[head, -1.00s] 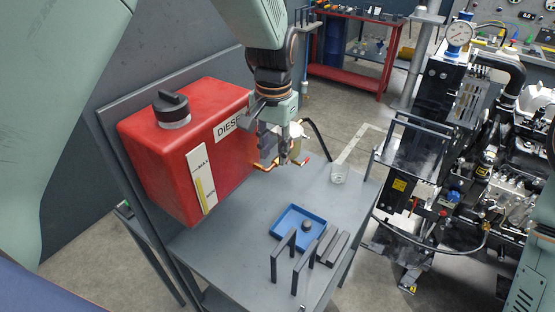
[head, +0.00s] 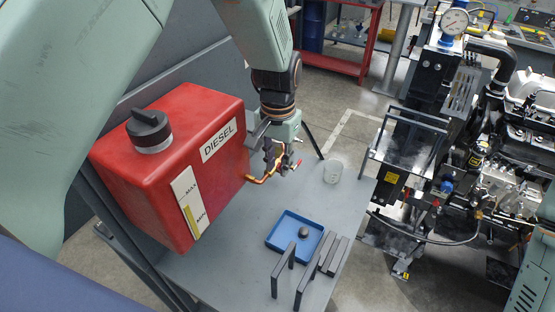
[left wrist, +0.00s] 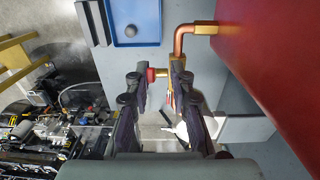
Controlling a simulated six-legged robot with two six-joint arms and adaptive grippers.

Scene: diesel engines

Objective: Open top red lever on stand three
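The red diesel tank (head: 170,170) stands on the left of the grey stand, with a brass and copper pipe (head: 262,179) coming from its side. A small red lever end (head: 298,164) shows beside my left gripper (head: 279,163). In the left wrist view, the copper pipe (left wrist: 180,40) runs from the tank to a brass fitting. The fingers partly hide the valve. My right gripper is not in view.
A blue tray (head: 272,232) with a dark round piece lies on the stand top, near dark upright brackets (head: 283,268). A clear cup (head: 334,171) stands at the stand's far side. The engine (head: 505,185) is on the right, with floor between.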

